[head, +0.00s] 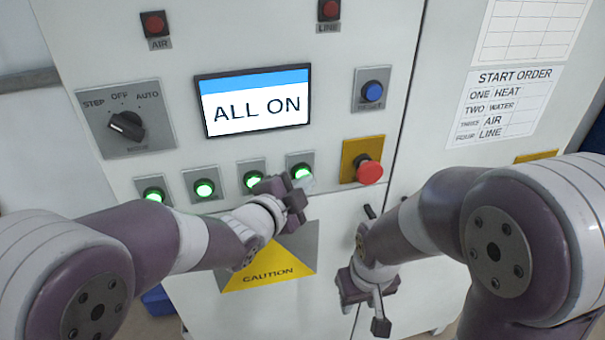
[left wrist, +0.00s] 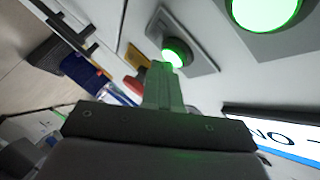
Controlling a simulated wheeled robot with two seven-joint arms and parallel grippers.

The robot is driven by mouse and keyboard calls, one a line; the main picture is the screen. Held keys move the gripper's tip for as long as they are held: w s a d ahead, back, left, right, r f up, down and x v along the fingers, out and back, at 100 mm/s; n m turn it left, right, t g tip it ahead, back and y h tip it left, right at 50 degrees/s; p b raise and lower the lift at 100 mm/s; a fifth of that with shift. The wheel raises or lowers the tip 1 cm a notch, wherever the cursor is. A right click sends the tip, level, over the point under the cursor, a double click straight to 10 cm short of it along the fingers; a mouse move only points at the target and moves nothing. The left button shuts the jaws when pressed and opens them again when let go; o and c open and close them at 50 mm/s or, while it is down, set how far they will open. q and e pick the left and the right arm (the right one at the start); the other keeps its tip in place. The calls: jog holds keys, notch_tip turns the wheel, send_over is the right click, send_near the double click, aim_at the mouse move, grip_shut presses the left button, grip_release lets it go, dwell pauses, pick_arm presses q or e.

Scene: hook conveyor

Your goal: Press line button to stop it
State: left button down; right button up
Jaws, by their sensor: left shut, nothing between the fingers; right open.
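A row of several lit green buttons runs across the white cabinet. The rightmost green button (head: 299,170) is partly covered by my left gripper (head: 306,184), which is shut and empty. In the left wrist view, the shut fingertips (left wrist: 166,72) point at a lit green button (left wrist: 177,52) on a grey plate and overlap its edge. I cannot tell whether they touch it. The button captions are not readable. A dark lamp marked LINE (head: 329,10) is at the top. My right gripper (head: 364,311) is open and empty, low in front of the cabinet.
The screen (head: 253,101) reads ALL ON. A red mushroom button (head: 369,172) on a yellow plate is close right of my left gripper. A blue reset button (head: 372,91) is above it. A mode knob (head: 127,125) is at left. A START ORDER sheet (head: 505,105) lists LINE fourth.

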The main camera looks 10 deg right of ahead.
pick_arm(q)
jog(key=shift+w, duration=0.35)
jog(key=shift+s, duration=0.1)
dwell(0.5)
jog(key=shift+s+b, duration=0.7)
jog(key=shift+s, duration=0.05)
jog(key=s+b, duration=0.2)
jog(key=s, duration=0.3)
jog(key=shift+d+b, duration=0.1)
jog(key=shift+b, duration=0.25)
